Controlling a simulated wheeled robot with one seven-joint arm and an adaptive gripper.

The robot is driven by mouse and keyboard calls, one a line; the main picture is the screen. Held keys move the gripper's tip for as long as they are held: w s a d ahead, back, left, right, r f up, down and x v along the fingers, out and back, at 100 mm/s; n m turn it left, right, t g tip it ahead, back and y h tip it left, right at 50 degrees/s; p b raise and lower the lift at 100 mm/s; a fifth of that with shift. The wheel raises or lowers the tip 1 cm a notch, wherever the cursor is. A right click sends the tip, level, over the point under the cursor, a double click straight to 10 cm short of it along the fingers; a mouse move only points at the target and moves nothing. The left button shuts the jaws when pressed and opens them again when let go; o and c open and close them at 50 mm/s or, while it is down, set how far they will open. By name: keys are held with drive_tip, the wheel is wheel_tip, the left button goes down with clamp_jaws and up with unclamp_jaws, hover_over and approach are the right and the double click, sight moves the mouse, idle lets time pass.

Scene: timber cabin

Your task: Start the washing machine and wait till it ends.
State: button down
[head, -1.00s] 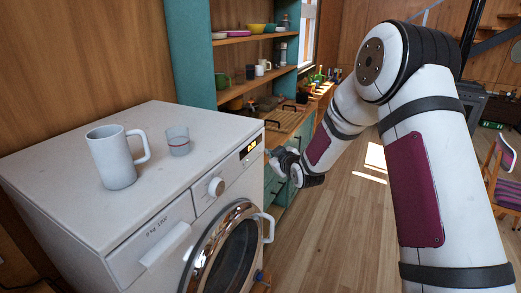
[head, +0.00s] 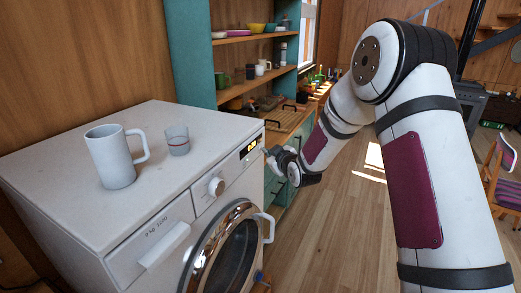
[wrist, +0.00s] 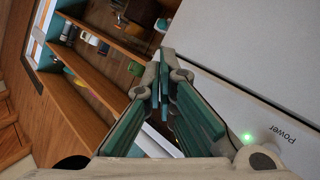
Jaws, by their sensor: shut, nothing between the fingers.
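The white washing machine (head: 70,175) stands at the left in the head view. Its round glass door (head: 232,255) looks closed. Its dial (head: 216,186) and a small display (head: 250,148) with lit yellow digits, too small to read, are on the front panel. My gripper (head: 268,153) is shut and empty, close to the panel's right end by the display. It also shows in the wrist view (wrist: 160,78); contact cannot be told.
A white mug (head: 112,160) and a small glass (head: 177,141) stand on top of the machine. Teal shelves (head: 190,60) with dishes and a counter with a wooden board (head: 283,120) lie beyond. A striped chair (head: 502,175) is at the right. The wooden floor (head: 330,235) between is clear.

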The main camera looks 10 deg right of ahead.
drive_tip(key=shift+w+a, duration=0.25)
drive_tip(key=shift+a, duration=0.05)
idle(0.7)
idle(0.3)
drive_tip(key=shift+s+d, duration=0.5)
drive_tip(key=shift+d, duration=0.1)
